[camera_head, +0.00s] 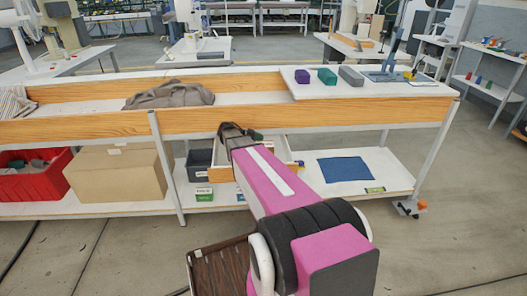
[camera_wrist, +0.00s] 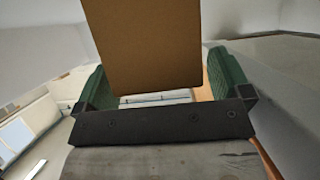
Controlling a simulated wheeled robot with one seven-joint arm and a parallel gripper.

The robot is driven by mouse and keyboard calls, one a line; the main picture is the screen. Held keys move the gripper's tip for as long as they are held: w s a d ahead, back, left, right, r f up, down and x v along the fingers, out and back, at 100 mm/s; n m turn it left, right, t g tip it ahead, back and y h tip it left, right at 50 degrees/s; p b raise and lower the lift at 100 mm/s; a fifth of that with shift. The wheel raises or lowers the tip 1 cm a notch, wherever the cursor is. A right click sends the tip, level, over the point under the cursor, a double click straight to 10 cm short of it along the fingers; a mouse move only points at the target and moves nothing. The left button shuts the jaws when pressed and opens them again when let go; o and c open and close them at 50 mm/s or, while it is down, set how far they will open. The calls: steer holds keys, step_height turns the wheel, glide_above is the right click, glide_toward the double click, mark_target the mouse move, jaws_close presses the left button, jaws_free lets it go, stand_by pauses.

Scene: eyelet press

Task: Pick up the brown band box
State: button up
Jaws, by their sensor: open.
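In the camera_wrist view a plain brown, flat-sided box (camera_wrist: 145,40) fills the space between the two green fingers of my gripper (camera_wrist: 158,62). It looks like the brown band box, but no band or label shows. Its upper end runs out of the picture. The fingers stand apart on either side of it, and I cannot tell whether either touches it. I cannot make out the brown band box there; my arm hides part of that area.
The lower shelf holds a cardboard box (camera_head: 115,175), a red bin (camera_head: 35,180), a grey bin (camera_head: 198,163), small green-and-white boxes (camera_head: 204,194) and a blue mat (camera_head: 344,169). On the bench top are a grey cloth (camera_head: 170,95) and purple, green and grey blocks.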

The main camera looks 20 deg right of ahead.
steer(key=shift+d, duration=0.1)
steer(key=c, duration=1.1)
